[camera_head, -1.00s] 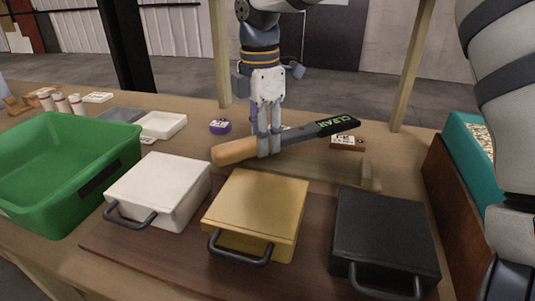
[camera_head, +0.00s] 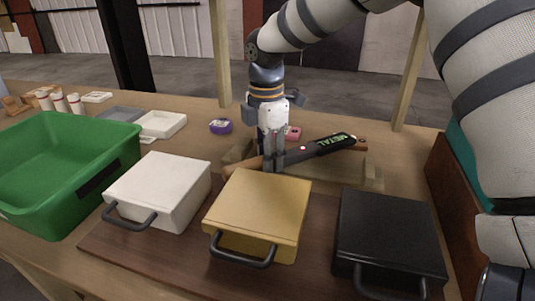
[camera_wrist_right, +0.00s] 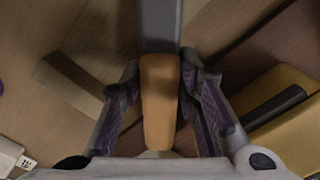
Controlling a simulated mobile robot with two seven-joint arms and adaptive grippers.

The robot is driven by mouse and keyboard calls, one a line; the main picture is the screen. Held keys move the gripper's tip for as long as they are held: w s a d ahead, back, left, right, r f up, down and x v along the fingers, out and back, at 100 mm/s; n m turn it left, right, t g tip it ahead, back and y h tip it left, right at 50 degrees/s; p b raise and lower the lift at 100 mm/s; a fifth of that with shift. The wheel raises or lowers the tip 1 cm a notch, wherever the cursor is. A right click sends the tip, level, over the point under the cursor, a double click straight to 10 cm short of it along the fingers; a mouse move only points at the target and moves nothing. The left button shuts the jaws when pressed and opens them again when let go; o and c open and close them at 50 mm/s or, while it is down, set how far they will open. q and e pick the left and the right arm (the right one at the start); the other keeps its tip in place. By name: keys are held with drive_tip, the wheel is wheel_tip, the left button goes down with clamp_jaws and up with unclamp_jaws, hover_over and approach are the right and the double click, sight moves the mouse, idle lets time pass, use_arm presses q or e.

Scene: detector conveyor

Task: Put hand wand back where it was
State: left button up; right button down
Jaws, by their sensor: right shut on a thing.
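The hand wand, with a tan handle (camera_head: 243,163) and a dark paddle (camera_head: 320,148), lies slantwise behind the lidded boxes, its far end up to the right. Its green label reads METAL and a small red light shows on it. My right gripper (camera_head: 275,163) points down and is shut on the wand near where handle and paddle meet. In the right wrist view the tan handle (camera_wrist_right: 160,100) sits between both fingers. A low wooden rest (camera_head: 372,178) shows beneath and beside the wand; whether they touch I cannot tell. My left gripper is out of view.
White (camera_head: 160,185), yellow (camera_head: 262,205) and black (camera_head: 388,230) lidded boxes stand in front on a brown board. A green bin (camera_head: 65,165) is at left. A purple item (camera_head: 220,126) and a pink item (camera_head: 293,133) lie behind. A wooden post stands at back right.

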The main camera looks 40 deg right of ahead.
drive_tip(key=c, duration=1.2)
unclamp_jaws()
wheel_tip(320, 180, up, 12)
drive_tip(key=shift+a+r, duration=0.15)
drive_tip(key=shift+r, duration=0.1)
